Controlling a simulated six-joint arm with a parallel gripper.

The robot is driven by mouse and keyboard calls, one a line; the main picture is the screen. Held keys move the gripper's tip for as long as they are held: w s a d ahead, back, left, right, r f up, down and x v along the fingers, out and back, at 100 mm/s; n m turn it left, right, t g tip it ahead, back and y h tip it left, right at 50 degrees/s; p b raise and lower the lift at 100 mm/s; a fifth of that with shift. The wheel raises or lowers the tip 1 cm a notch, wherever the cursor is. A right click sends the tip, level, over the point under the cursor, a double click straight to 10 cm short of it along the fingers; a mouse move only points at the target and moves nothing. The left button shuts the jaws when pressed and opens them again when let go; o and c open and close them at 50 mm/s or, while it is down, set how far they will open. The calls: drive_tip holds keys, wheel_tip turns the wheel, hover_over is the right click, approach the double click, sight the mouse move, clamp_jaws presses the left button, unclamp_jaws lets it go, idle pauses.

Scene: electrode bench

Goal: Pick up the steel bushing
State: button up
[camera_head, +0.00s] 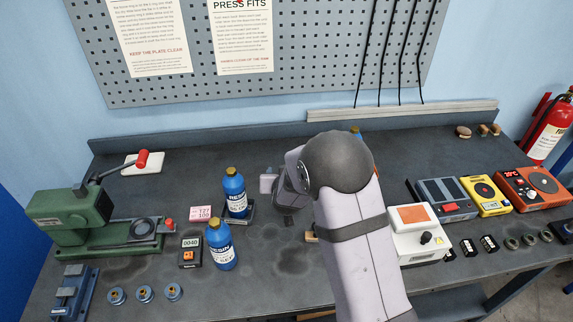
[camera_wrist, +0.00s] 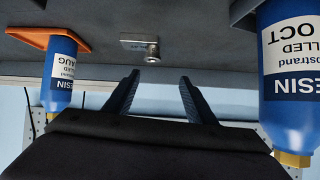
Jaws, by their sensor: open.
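A small silvery cylinder (camera_wrist: 152,51), which looks like the steel bushing, stands at the edge of a flat grey metal plate (camera_wrist: 133,42) in the wrist view. My gripper (camera_wrist: 160,77) is open, with its two dark fingers apart and nothing between them. The cylinder lies beyond the fingertips, roughly in line with the gap and a little towards the left finger. I cannot tell the exact distance. In the head view my arm covers the middle of the bench, and I cannot make out the bushing or the fingertips there.
Blue resin bottles stand close on both sides in the wrist view: one on the right (camera_wrist: 288,85), one on an orange holder (camera_wrist: 35,36) at left. In the head view, two bottles (camera_head: 234,195) (camera_head: 220,247) and a green press (camera_head: 75,218) are left; instruments (camera_head: 418,247) are right.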

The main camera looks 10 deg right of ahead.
drive_tip(key=f, duration=0.1)
drive_tip(key=w+f+t+h, duration=0.1)
drive_tip(key=f, duration=0.1)
drive_tip(key=w+d+f+t+p, duration=0.1)
drive_tip(key=f, duration=0.1)
drive_tip(key=shift+w+d+m+h, duration=0.1)
drive_tip(key=shift+w+m+h, duration=0.1)
drive_tip(key=shift+m+h, duration=0.15)
drive_tip(key=shift+p+x, duration=0.45)
drive_tip(key=shift+x, duration=0.6)
drive_tip(key=shift+w, duration=0.1)
drive_tip(key=shift+r+p+x, duration=0.25)
drive_tip(key=shift+p+x, duration=0.9)
drive_tip(key=shift+x, duration=0.1)
drive_tip(key=shift+p+x, duration=0.3)
drive_tip(key=shift+x, duration=1)
drive_tip(key=shift+c, duration=0.6)
drive_tip(key=c, duration=1.2)
